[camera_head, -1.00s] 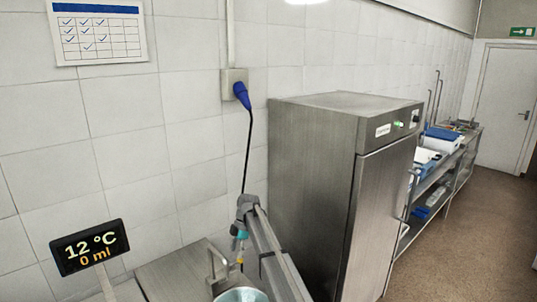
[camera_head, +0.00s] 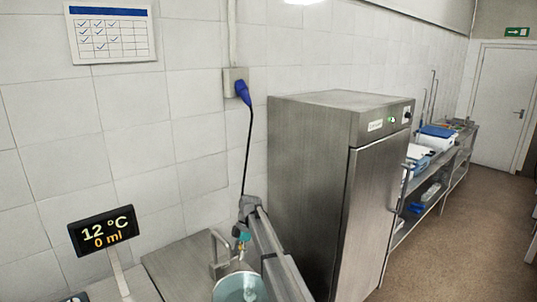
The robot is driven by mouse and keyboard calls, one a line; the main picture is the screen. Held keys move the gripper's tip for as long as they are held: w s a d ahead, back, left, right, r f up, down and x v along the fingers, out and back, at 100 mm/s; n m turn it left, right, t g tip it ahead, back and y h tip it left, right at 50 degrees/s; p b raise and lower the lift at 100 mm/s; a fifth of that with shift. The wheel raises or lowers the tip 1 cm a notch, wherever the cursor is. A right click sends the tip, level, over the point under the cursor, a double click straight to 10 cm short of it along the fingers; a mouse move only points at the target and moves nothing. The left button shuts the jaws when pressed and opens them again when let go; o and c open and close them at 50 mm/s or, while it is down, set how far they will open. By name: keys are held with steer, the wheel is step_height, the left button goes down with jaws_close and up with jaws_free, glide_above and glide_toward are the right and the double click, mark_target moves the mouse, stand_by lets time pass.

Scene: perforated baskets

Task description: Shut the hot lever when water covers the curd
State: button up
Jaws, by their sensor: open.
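A small black display (camera_head: 103,231) on a pale post at the lower left reads 12 °C and 0 ml. A bent metal pipe, like a tap (camera_head: 217,250), rises from the steel counter. A round vessel (camera_head: 241,288) with a pale blue-green inside stands in front of it, cut by the bottom edge. I cannot make out curd, water level or a hot lever. My grey arm reaches up from the bottom edge and bends down at its end. My gripper (camera_head: 241,252) is small there, open, above the vessel's back rim, near the pipe.
The steel counter (camera_head: 176,262) is bare left of the pipe. A tall steel cabinet (camera_head: 310,190) stands close on the right of my arm. A blue plug and black cable (camera_head: 247,140) hang on the tiled wall. Shelves with tubs (camera_head: 435,150) and open floor lie farther right.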

steer(key=s+d+f+m+t+h+b, duration=0.1)
steer(key=s+d+f+m+b, duration=0.2)
steer(key=s+d+m, duration=0.4)
steer(key=s+d+f+m+t+h+b, duration=0.1)
steer(key=s+d+f+m+b, duration=0.2)
steer(key=s+d+m, duration=0.5)
steer(key=s+d+f+m+t+b, duration=0.2)
steer(key=s+d+f+m, duration=0.3)
steer(key=s+d, duration=0.8)
steer(key=s+m+b, duration=0.1)
steer(key=m, duration=0.2)
steer(key=shift+s+d+f+h+b, duration=0.15)
steer(key=shift+s+h+b, duration=0.15)
steer(key=shift+h, duration=0.1)
